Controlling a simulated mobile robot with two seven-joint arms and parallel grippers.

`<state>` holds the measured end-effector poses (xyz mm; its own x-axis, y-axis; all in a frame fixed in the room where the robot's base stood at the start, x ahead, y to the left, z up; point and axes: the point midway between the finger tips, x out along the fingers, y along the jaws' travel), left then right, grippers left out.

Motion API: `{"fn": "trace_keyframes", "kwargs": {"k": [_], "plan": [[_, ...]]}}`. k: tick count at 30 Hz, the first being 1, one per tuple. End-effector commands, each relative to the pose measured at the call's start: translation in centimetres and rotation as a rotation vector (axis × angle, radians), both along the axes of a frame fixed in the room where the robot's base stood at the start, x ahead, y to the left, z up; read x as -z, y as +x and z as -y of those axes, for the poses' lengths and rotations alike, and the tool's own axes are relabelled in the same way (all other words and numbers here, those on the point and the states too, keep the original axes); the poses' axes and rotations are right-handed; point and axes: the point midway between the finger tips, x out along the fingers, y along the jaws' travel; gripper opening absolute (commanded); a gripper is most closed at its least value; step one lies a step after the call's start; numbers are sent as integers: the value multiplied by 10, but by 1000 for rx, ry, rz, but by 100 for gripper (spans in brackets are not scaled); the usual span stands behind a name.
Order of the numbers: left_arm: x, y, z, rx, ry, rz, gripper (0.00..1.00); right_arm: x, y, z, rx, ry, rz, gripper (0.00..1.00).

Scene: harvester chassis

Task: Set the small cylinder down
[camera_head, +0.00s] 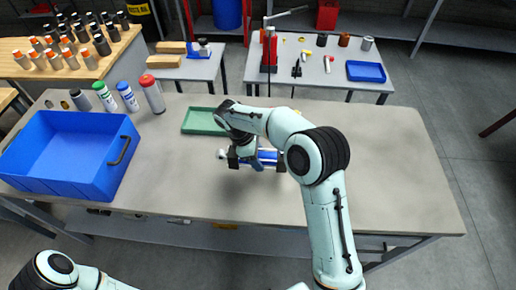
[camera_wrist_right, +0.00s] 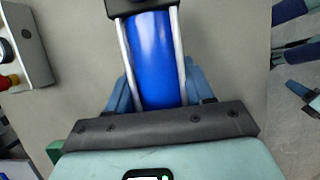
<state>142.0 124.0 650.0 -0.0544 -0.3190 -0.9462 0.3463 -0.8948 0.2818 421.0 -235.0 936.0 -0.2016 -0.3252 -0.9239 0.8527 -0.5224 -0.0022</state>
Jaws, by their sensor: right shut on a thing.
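The small cylinder (camera_wrist_right: 152,55) is blue with silver rods along its sides and a black end block. In the head view the small cylinder (camera_head: 268,155) lies roughly sideways over the middle of the workbench (camera_head: 390,150), partly hidden by my right arm. My right gripper (camera_head: 256,161) is shut on it; its blue fingers flank the cylinder in the right wrist view. I cannot tell whether the cylinder touches the bench top. My left arm shows only as links at the bottom left, and its gripper is out of view.
A blue bin (camera_head: 38,182) stands at the bench's left. Several bottles and cans (camera_head: 153,95) stand behind it. A green tray (camera_head: 203,121) lies just behind and left of the gripper. The bench's right side and the front middle are clear.

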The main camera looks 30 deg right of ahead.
Motion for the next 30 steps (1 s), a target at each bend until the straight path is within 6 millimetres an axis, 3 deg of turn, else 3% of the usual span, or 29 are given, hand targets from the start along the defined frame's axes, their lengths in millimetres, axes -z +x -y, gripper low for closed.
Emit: {"fn": "trace_keyframes", "kwargs": {"k": [8,18,30], "plan": [[1,-1,0,0,0,-1,35,12,1,1,1,-1,5,0],[5,-4,0,0,1,-5,35,50,1,1,0,-2,5,0],[6,-5,0,0,0,-6,35,53,2,0,1,-1,6,0]]}}
